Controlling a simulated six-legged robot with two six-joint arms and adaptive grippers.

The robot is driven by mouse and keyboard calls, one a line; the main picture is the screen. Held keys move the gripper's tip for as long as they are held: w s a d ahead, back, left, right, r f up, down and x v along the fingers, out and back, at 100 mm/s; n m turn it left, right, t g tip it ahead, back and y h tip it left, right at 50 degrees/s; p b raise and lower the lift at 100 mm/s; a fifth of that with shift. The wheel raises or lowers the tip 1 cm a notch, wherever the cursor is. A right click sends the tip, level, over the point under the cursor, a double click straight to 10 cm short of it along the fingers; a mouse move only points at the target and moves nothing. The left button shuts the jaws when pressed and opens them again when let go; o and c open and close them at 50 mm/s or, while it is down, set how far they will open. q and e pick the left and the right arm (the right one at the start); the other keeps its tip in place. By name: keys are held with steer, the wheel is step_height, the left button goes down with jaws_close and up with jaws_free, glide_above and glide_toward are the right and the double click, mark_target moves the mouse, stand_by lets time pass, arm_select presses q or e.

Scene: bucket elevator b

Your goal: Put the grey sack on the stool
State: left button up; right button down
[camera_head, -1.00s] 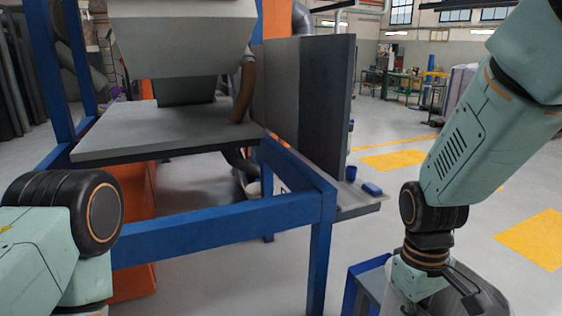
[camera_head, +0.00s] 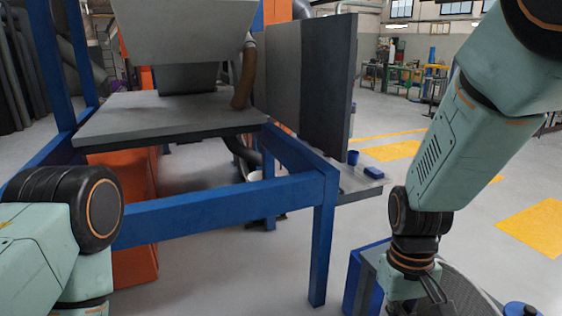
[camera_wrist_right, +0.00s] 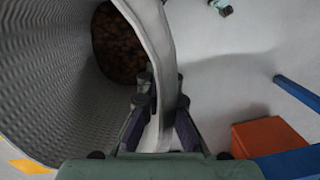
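The grey sack (camera_wrist_right: 50,90) is a woven, open-mouthed sack with brown contents showing inside in the right wrist view. Its upper part (camera_head: 462,290) also shows at the bottom right of the head view, below my right wrist. My right gripper (camera_wrist_right: 160,100) has its fingers on both sides of the sack's pale rim and is shut on it. The sack's underside is hidden. A blue-sided piece with a grey top (camera_head: 368,268) stands just left of the sack; it may be the stool, but I cannot tell. My left gripper is outside both views; only my left arm shows.
A blue steel frame (camera_head: 220,207) with a grey plate (camera_head: 165,120) under a hopper (camera_head: 185,45) stands ahead and left. A dark upright panel (camera_head: 327,80) is beside it. A blue round object (camera_head: 520,309) shows at the bottom right. Open floor (camera_head: 460,220) lies to the right.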

step_height(320, 180, down, 17)
steer(key=s+a+m+b, duration=0.1)
steer(key=s+b, duration=0.1)
steer(key=b, duration=1.1)
steer(key=shift+s+a, duration=0.2)
steer(key=shift+s+r, duration=0.15)
